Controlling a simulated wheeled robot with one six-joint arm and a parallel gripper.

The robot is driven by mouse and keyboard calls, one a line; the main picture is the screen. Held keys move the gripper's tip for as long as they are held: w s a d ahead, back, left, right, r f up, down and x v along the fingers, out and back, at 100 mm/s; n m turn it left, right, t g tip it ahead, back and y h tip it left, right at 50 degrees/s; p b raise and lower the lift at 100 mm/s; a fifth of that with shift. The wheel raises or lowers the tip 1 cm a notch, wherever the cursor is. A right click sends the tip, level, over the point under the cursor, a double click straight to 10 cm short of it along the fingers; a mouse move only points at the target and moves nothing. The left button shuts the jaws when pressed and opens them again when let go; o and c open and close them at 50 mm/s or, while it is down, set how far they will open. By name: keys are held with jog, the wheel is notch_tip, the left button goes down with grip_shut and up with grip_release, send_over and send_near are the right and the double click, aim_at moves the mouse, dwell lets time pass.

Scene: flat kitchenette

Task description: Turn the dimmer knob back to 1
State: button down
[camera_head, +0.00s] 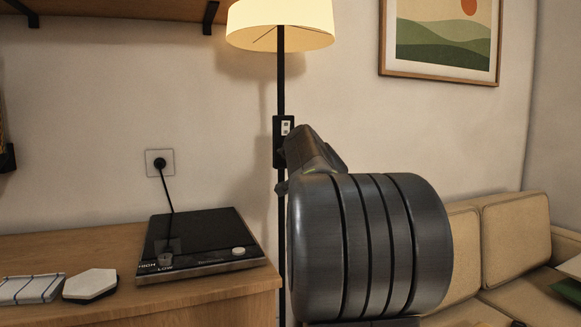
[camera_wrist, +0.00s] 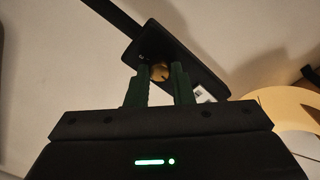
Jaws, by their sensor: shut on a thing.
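The dimmer knob (camera_wrist: 160,73) is a small round brass-coloured knob on a black control plate (camera_wrist: 183,58) in the wrist view. My gripper (camera_wrist: 161,78) has its two dark green fingers on either side of the knob, shut on it. In the head view the black plate (camera_head: 279,124), with a small white label, sits on the pole of the floor lamp (camera_head: 280,75). My arm hides the knob and most of the gripper there. No number or pointer on the knob is readable. The lamp's shade (camera_head: 280,22) glows warm.
A wooden counter (camera_head: 110,246) at left holds a black hotplate (camera_head: 200,240), a white hexagonal item (camera_head: 91,284) and a striped cloth (camera_head: 28,289). A beige sofa (camera_head: 515,230) stands at right. A framed picture (camera_head: 441,38) hangs above it.

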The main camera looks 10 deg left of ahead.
jog(key=shift+f+n+b, duration=0.1)
jog(key=shift+n+b, duration=0.35)
jog(key=shift+n, duration=0.15)
jog(key=c, duration=1.3)
grip_release()
jog(key=v, duration=1.4)
jog(key=shift+w+a, duration=0.1)
jog(key=x, duration=1.3)
jog(key=shift+w+a, duration=0.15)
jog(key=shift+w, duration=0.15)
